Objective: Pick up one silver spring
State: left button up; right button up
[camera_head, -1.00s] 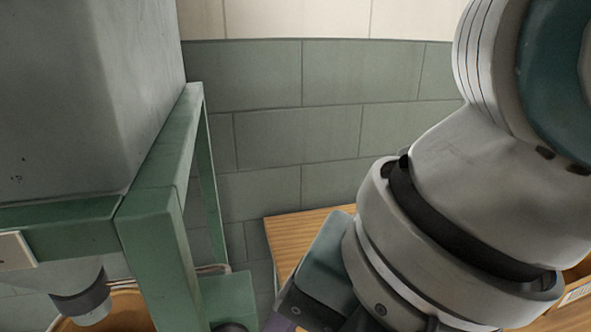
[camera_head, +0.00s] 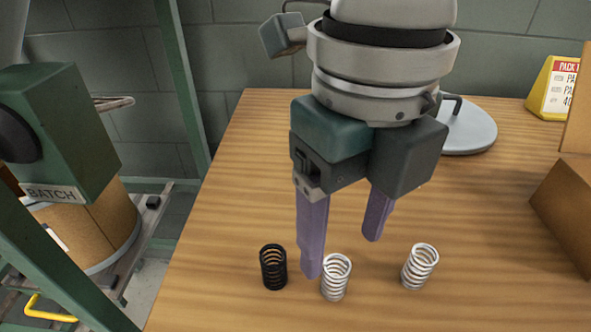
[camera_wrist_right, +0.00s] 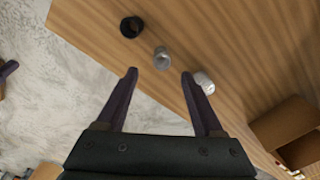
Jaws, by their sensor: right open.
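Two silver springs stand on the wooden table: a middle one (camera_head: 336,277) and a right one (camera_head: 420,267). A black spring (camera_head: 273,267) stands left of the middle silver one. My right gripper (camera_head: 343,258) is open and empty above the table, its purple fingers pointing down. In the head view its left fingertip overlaps the left edge of the middle silver spring; I cannot tell if they touch. In the right wrist view the middle silver spring (camera_wrist_right: 162,58) lies beyond and between the fingertips (camera_wrist_right: 159,72), and the right silver spring (camera_wrist_right: 204,82) is by the right finger. My left gripper is not in view.
The wooden table (camera_head: 480,215) is mostly clear around the springs. A grey round plate (camera_head: 470,132) is behind the gripper. A cardboard box (camera_head: 563,205) and a yellow sign (camera_head: 555,88) are at the right. A green machine frame (camera_head: 60,125) and a drum (camera_head: 100,225) stand left.

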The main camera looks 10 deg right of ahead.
aim_at(338, 266)
jog(key=f, duration=0.6)
jog(key=shift+w+b, duration=0.2)
jog(key=shift+b, duration=0.15)
grip_shut()
